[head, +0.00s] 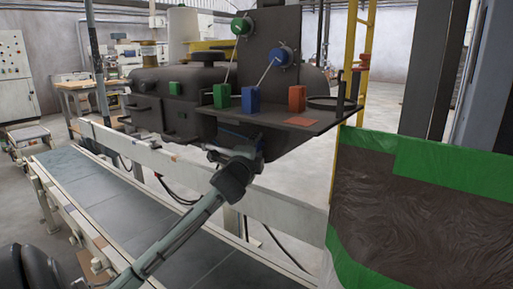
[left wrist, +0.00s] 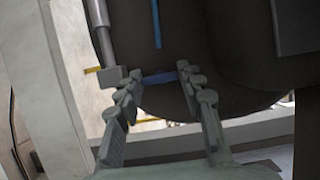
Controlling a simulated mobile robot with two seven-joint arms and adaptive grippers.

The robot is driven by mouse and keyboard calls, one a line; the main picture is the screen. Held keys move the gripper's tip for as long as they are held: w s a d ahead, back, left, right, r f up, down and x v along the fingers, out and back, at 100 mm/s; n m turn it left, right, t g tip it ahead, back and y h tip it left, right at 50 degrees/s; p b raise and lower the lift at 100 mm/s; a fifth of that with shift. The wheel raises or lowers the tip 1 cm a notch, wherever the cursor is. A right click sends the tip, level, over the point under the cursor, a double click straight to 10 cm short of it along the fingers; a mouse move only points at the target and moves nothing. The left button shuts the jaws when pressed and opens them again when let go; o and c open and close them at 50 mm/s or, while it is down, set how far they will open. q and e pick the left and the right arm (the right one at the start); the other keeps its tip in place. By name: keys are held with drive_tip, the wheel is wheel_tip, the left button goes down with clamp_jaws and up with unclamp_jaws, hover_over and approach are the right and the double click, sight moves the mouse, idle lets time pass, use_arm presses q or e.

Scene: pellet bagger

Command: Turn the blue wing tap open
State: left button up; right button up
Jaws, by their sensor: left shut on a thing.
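The blue wing tap (left wrist: 160,78) shows in the left wrist view as a short blue bar, lying nearly level between my fingertips against the underside of a dark rounded body. My left gripper (left wrist: 157,76) is shut on it, one finger at each end of the bar. In the head view my left gripper (head: 240,146) reaches up under the dark shelf of the machine. The tap is mostly hidden there by the gripper and the shelf's shadow. My right gripper is not in view.
Above the gripper, the dark shelf (head: 335,118) carries green (head: 222,96), blue (head: 250,100) and red (head: 297,98) blocks. A conveyor (head: 110,190) with a pale side rail runs below my arm. A brown, green-edged panel (head: 420,200) stands at right.

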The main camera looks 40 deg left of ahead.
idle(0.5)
use_arm(q)
drive_tip(key=o, duration=1.2)
drive_tip(key=shift+c, duration=0.2)
drive_tip(key=shift+s, duration=0.1)
drive_tip(key=v, duration=1.2)
